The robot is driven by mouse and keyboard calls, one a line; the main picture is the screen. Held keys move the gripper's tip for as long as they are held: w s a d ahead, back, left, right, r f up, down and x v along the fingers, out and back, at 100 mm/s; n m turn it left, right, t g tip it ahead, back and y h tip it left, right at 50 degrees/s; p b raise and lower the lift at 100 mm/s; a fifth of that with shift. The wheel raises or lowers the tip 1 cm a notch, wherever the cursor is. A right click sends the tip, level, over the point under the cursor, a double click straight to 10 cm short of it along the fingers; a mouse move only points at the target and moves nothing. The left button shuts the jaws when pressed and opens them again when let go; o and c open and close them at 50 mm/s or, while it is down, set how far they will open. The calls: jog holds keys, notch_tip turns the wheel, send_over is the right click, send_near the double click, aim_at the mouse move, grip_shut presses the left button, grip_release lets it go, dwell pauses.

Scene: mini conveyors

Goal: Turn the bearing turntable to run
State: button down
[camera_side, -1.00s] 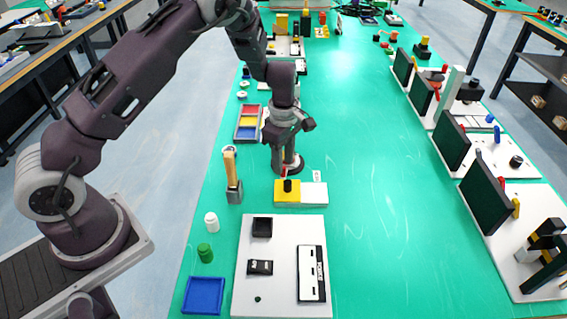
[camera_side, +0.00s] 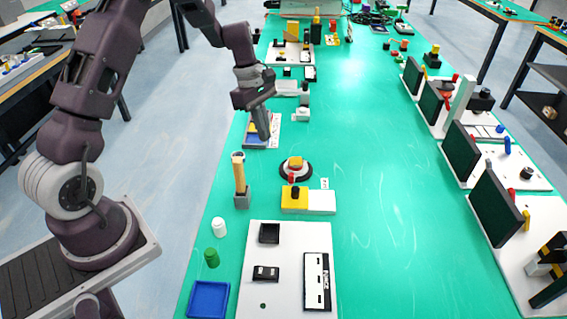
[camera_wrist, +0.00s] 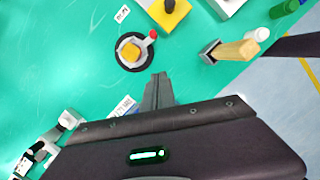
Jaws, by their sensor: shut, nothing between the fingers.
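The bearing turntable (camera_side: 303,175) is a round black disc with a pale ring. An orange-yellow block (camera_side: 295,162) sits on its top, and a red-tipped handle (camera_side: 291,178) points toward the near side. In the wrist view the turntable (camera_wrist: 122,59) is fully visible, with its red tip (camera_wrist: 152,34) at the upper right. My gripper (camera_side: 264,135) is shut and empty, above and beyond the turntable to the left, apart from it. Its fingers also show in the wrist view (camera_wrist: 158,78), below the turntable. A small white label (camera_side: 324,184) lies nearby; its text is unreadable.
A yellow-and-white block with a black knob (camera_side: 294,202) stands just in front of the turntable. A wooden-handled tool in a grey holder (camera_side: 240,185) stands to the left. A compartment tray (camera_side: 250,143) lies partly behind my gripper.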

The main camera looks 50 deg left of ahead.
jog(key=x, duration=0.8)
jog(key=shift+f, duration=0.4)
jog(key=d, duration=0.2)
jog(key=d+f, duration=0.1)
jog(key=shift+w, duration=0.35)
jog(key=shift+w+d, duration=0.1)
jog(key=shift+d, duration=0.5)
